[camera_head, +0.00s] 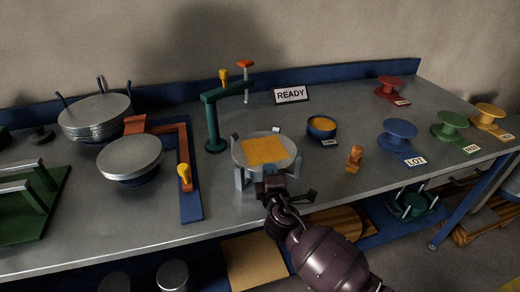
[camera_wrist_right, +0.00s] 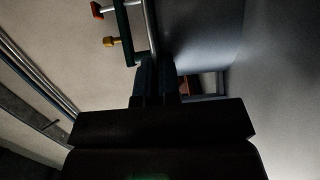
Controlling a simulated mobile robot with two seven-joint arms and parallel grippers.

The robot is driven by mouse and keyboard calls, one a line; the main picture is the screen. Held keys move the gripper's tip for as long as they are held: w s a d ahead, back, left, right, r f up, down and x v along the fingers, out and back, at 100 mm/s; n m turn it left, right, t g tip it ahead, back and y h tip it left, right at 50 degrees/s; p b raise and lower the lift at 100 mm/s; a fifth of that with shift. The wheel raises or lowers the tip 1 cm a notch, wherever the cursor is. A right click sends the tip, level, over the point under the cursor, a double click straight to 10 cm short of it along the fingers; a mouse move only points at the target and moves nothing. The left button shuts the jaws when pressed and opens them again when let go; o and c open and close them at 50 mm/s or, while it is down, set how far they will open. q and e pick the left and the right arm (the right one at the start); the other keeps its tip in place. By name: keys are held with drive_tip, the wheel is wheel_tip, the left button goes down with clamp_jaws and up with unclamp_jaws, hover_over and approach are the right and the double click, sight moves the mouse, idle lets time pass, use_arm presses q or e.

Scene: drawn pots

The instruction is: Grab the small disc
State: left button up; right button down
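A round grey disc (camera_head: 131,155) lies on a dark round support at the left. Behind it is a stack of wider grey discs (camera_head: 95,112) between upright pegs. Another round plate (camera_head: 240,154) with an orange square patch (camera_head: 265,150) sits on a grey clawed stand (camera_head: 242,180) at mid-table. I cannot tell which is the small disc. My right gripper (camera_head: 285,187) is at the front of that stand, close to its near edge; contact is unclear. In the right wrist view its dark fingers (camera_wrist_right: 158,80) look close together, with no held object visible. My left gripper is out of view.
A green post with an arm (camera_head: 213,125) stands behind the stand. A blue bowl (camera_head: 321,128) and an orange stamp-like piece (camera_head: 354,158) are to its right. Coloured spools (camera_head: 398,130) stand farther right. A blue-and-orange frame (camera_head: 190,204) is at left.

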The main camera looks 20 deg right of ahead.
drive_tip(key=shift+r, duration=0.15)
drive_tip(key=shift+r+p, duration=0.9)
drive_tip(key=shift+r, duration=0.1)
drive_tip(key=shift+r+p, duration=0.5)
drive_tip(key=shift+r, duration=0.15)
